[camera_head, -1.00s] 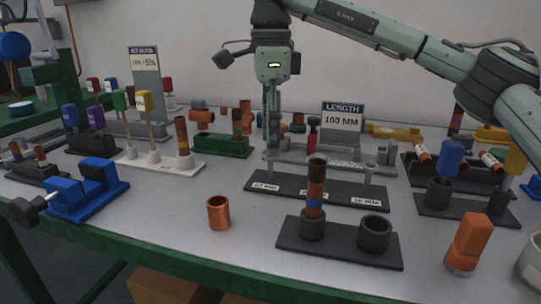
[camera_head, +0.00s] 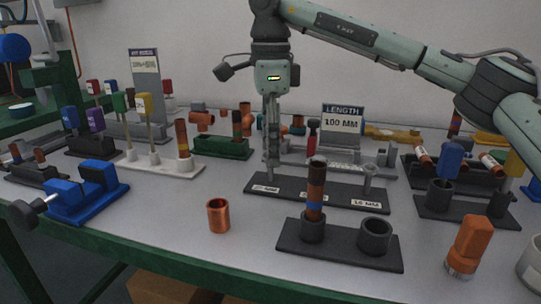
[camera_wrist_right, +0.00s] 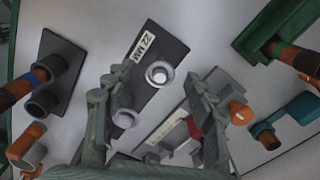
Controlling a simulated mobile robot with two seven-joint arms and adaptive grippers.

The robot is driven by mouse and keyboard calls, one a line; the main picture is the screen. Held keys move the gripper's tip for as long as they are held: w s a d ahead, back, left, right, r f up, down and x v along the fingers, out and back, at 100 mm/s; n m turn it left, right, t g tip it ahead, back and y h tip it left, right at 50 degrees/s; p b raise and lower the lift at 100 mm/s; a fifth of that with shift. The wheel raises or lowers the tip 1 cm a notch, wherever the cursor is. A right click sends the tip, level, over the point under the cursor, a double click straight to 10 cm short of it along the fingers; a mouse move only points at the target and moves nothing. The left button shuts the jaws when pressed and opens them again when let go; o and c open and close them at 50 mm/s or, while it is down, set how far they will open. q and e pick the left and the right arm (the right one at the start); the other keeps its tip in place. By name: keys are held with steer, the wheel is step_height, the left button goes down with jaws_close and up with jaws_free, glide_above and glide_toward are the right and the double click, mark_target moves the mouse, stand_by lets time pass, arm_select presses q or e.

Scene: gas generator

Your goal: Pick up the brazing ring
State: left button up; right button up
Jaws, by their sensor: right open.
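The black stand with white size labels (camera_head: 330,192) lies in the middle of the table. It carries small pale posts with round tops; one post (camera_head: 368,176) shows at its right. In the right wrist view, a pale ring-shaped top (camera_wrist_right: 160,73) lies beyond and between my finger tips, and another (camera_wrist_right: 124,118) is close to the left finger. I cannot tell which is the brazing ring. My right gripper (camera_head: 271,168) is over the stand's left end, pointing down. In the wrist view its two fingers (camera_wrist_right: 155,95) are apart, with nothing visibly held. My left gripper is not in view.
A black holder (camera_head: 340,250) with a banded upright tube stands in front. A copper cup (camera_head: 218,215) stands left of it. A grey rack (camera_head: 300,157) and the LENGTH sign (camera_head: 342,121) are behind the stand. A blue clamp (camera_head: 88,190) is at the left.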

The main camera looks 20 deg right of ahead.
steer(key=shift+c, duration=0.6)
steer(key=c, duration=0.7)
steer(key=shift+r, duration=0.1)
